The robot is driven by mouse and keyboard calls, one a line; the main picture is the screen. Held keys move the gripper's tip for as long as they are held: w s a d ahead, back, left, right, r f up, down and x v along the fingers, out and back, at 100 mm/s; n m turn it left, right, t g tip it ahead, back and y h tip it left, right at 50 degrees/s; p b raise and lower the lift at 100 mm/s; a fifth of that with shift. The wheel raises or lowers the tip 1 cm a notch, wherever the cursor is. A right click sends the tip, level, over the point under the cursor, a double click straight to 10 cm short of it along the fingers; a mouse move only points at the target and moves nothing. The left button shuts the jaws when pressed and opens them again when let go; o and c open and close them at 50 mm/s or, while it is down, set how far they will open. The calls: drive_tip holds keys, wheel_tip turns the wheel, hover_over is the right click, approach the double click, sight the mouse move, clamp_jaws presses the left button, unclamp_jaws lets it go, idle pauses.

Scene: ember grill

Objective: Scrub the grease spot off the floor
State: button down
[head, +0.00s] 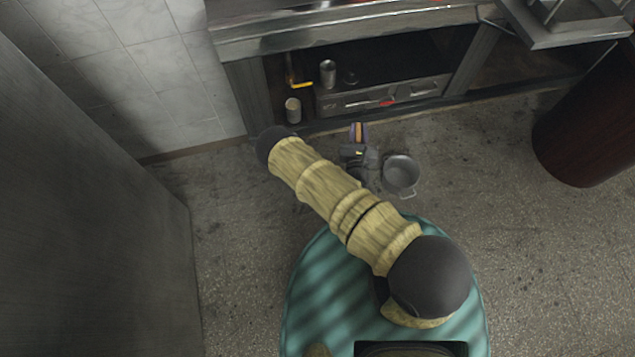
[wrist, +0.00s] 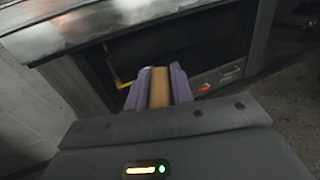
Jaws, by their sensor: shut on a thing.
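My gripper (head: 358,126) is shut on a tan-brown block, seen between its two purple fingers. The tan-brown block (wrist: 159,88) shows from above in the wrist view, with a finger on each side; I cannot tell if it is a sponge or a brush. In the head view the gripper is in front of the low opening under the grill counter, beside a grey pot. The speckled floor (head: 255,235) has several small dark marks. I cannot tell which mark, if any, is the grease spot; my arm and base hide part of the floor.
The grey pot (head: 401,172) stands on the floor just right of my gripper. Metal cans (head: 327,72) and (head: 293,110) stand in the counter opening. A dark red cylinder (head: 588,130) is at right, a grey panel (head: 90,220) at left. Floor is open at lower right.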

drive_tip(key=w+a+f+b, duration=0.2)
drive_tip(key=a+f+b, duration=0.2)
drive_tip(key=f+b, duration=1)
drive_tip(key=w+a+f+b, duration=0.3)
drive_tip(key=f+b, duration=1.1)
drive_tip(key=f, duration=0.6)
drive_tip(key=w+a+f+h+b, duration=0.1)
drive_tip(key=w+a+f+b, duration=0.2)
drive_tip(key=f+b, duration=1.1)
drive_tip(key=a+f, duration=0.3)
drive_tip(key=shift+m, duration=0.4)
drive_tip(key=shift+w+a+f+b, duration=0.1)
drive_tip(key=shift+f+b, duration=0.1)
drive_tip(key=shift+b, duration=0.15)
wheel_tip(320, 180, down, 6)
drive_tip(key=b, duration=0.5)
drive_tip(key=shift+r, duration=0.1)
drive_tip(key=shift+f+b, duration=1)
